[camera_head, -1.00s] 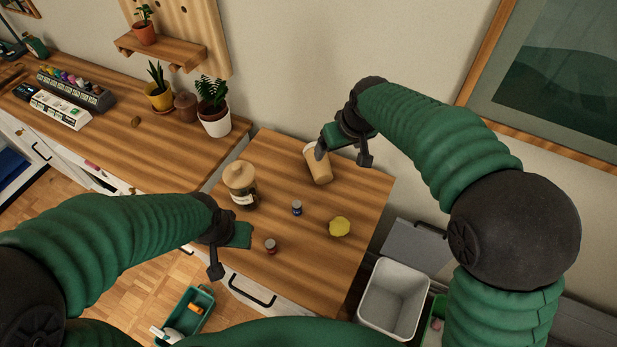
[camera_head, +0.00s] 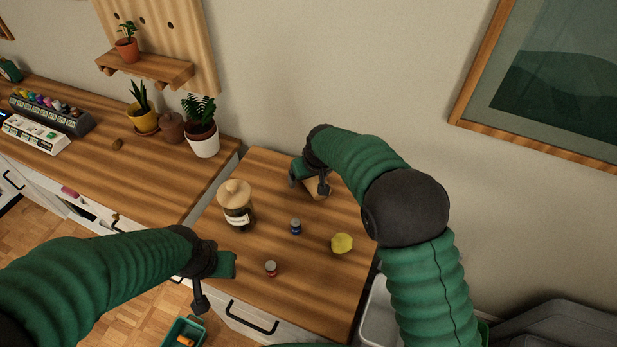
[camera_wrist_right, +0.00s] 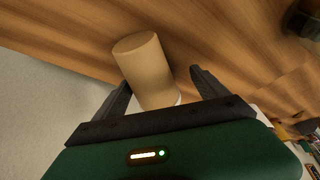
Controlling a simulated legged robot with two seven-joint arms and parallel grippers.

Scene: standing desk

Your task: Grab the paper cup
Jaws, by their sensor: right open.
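The tan paper cup (camera_head: 317,190) stands or leans near the back of the wooden desk, mostly hidden behind my right gripper (camera_head: 308,185) in the head view. In the right wrist view the cup (camera_wrist_right: 146,68) lies between the two dark fingers of my right gripper (camera_wrist_right: 160,85), which are spread apart with a gap on the right side. My left gripper (camera_head: 215,283) hangs at the left front edge of the desk, away from the cup; its jaw state is unclear.
Potted plants (camera_head: 201,130) stand on the left counter. A wall is behind.

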